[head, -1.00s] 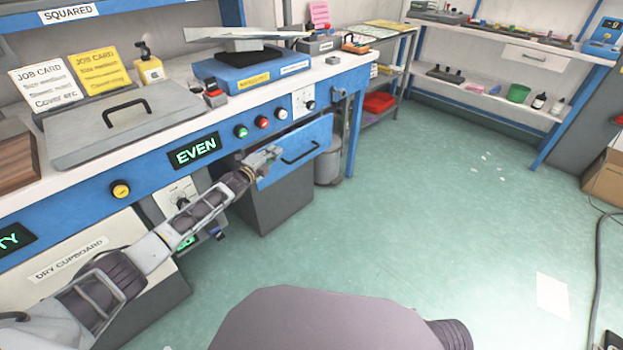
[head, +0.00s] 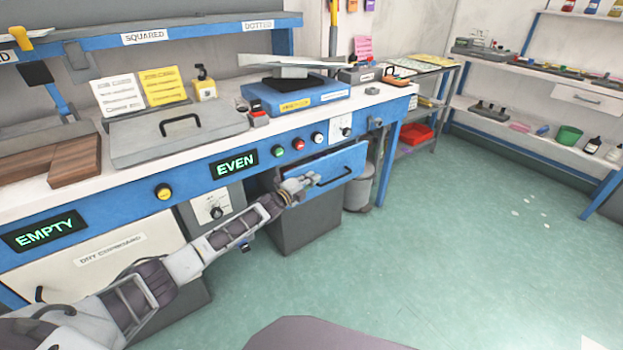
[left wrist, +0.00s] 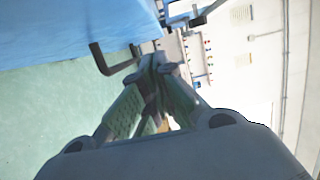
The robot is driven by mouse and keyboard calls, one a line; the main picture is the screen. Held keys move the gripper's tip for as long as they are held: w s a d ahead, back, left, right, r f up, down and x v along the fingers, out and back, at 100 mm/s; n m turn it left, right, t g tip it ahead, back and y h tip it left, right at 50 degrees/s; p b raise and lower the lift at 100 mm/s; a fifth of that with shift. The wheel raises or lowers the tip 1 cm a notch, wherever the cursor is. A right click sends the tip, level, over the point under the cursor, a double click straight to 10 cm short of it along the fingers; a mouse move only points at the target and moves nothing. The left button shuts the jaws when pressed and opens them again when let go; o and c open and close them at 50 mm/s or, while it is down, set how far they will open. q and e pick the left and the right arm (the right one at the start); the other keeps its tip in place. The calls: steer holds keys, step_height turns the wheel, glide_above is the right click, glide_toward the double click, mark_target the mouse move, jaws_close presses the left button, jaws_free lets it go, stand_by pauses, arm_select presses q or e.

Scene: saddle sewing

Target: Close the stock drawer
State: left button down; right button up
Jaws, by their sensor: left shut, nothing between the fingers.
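The stock drawer (head: 345,164) has a blue front with a dark bar handle and sits under the bench, pulled partly out. My left gripper (head: 312,180) is at the drawer front, just left of the handle (head: 334,177). In the left wrist view the shut, empty fingers (left wrist: 158,62) point along the blue drawer front (left wrist: 75,38), beside the dark handle (left wrist: 110,62). I cannot tell whether the fingertips touch the front. My right gripper is not in view.
The bench (head: 75,213) carries a grey lidded box (head: 180,130) and a blue machine (head: 295,97). A grey bin (head: 358,190) stands beside the drawer, near the bench leg (head: 388,165).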

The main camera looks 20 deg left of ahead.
arm_select(q)
steer(key=p+v, duration=0.3)
steer(key=v, duration=0.7)
steer(key=shift+d, duration=0.25)
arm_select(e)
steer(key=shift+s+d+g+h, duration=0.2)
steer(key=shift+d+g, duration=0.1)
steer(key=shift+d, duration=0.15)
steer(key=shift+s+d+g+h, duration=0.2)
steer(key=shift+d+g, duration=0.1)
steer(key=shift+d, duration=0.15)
arm_select(q)
steer(key=shift+s, duration=0.1)
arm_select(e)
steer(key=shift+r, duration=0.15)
